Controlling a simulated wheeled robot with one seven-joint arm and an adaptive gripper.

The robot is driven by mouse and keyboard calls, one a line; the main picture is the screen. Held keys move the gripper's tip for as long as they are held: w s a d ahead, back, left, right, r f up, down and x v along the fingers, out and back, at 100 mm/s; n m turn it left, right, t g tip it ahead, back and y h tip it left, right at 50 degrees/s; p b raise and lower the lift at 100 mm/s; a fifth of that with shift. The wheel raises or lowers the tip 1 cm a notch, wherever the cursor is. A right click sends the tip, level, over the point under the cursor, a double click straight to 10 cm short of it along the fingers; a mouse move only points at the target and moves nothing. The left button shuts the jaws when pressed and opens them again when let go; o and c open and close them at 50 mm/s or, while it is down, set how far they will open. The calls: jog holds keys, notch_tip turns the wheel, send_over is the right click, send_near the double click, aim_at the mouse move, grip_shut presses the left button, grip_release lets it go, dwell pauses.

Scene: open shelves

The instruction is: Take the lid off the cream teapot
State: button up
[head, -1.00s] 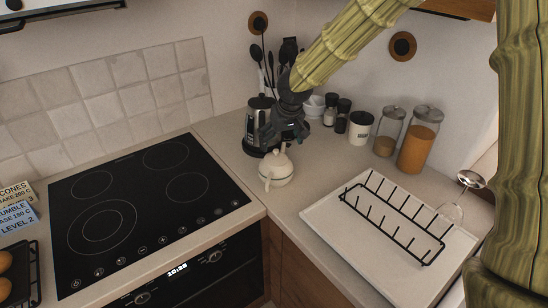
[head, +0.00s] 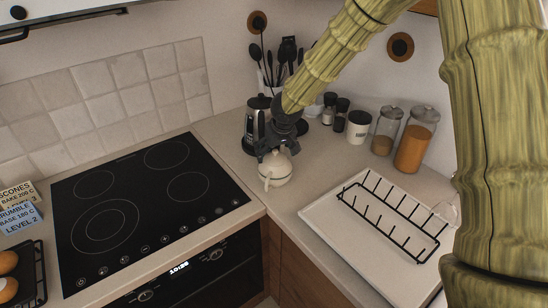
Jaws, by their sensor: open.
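The cream teapot (head: 275,173) stands upright on the counter, just right of the hob's back right corner. Its spout or handle side faces the front left. My gripper (head: 272,150) is directly above the teapot, reaching down from behind with its open fingertips at the top of the pot. The gripper covers the lid and knob, so I cannot tell whether the fingers touch the lid.
A black rack (head: 390,218) lies on a white tray. The black hob (head: 140,200) is flat and clear.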

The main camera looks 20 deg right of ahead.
jog(key=c, duration=1.2)
